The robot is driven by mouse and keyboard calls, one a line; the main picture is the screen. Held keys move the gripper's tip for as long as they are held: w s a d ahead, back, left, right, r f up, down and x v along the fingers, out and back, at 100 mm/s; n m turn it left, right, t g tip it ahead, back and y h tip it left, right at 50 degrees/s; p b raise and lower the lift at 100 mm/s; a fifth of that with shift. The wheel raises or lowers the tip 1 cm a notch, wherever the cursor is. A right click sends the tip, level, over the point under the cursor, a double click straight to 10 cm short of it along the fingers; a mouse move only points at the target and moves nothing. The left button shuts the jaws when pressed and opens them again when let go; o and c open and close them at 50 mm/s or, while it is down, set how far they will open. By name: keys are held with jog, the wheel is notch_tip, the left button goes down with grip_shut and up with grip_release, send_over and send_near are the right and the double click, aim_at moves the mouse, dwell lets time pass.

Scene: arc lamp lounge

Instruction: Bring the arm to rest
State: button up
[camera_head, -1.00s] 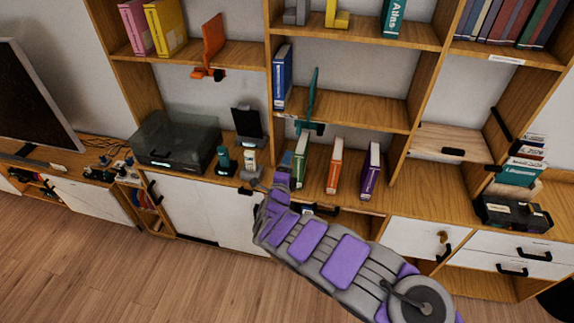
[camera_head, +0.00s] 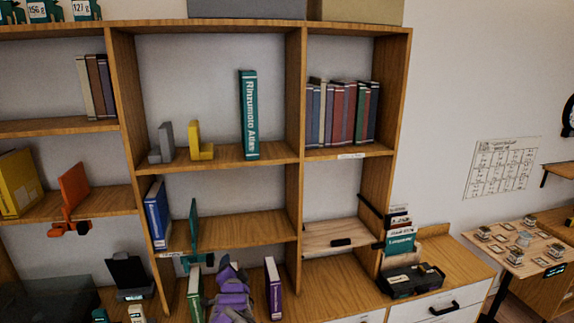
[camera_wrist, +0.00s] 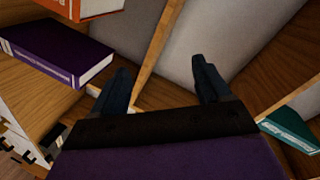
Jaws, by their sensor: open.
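My purple and grey arm shows at the bottom of the head view, in front of the lower shelves between a green book (camera_head: 195,296) and a purple book (camera_head: 273,288). Its gripper end cannot be made out clearly there. In the wrist view my gripper (camera_wrist: 162,88) has its two dark fingers spread apart, with nothing held between them. A wooden shelf divider edge lies beyond the gap between the fingers. The purple book also shows in the wrist view (camera_wrist: 62,52), to the left of the fingers, apart from them.
The wooden shelving (camera_head: 232,156) stands close ahead with a teal atlas (camera_head: 249,115), yellow bookend (camera_head: 199,142) and blue book (camera_head: 157,214). A black box (camera_head: 411,280) sits on the counter at right. A small table (camera_head: 525,247) stands farther right.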

jog(key=d+r+n+g+h, duration=0.1)
jog(key=d+r+h, duration=0.15)
jog(key=d, duration=0.55)
jog(key=s+d+r+n+g+h+b, duration=0.1)
jog(key=s+d+r+g+b, duration=0.15)
jog(key=s+d, duration=0.55)
jog(key=s+d+r+n+g+h+b, duration=0.15)
jog(key=s+d+g, duration=0.35)
jog(key=d, duration=0.5)
jog(key=s+d+f+n+g+b, duration=0.1)
jog(key=s+d+n+g, duration=0.1)
jog(key=s, duration=1.2)
jog(key=s+d+f+n+g+y+b, duration=0.1)
jog(key=s+g, duration=0.2)
jog(key=s, duration=1.2)
jog(key=s+d+f+n+g+y+b, duration=0.1)
jog(key=s+d+f+n+g, duration=0.1)
jog(key=s, duration=1.3)
jog(key=shift+d+n+g, duration=0.35)
jog(key=shift+g, duration=0.3)
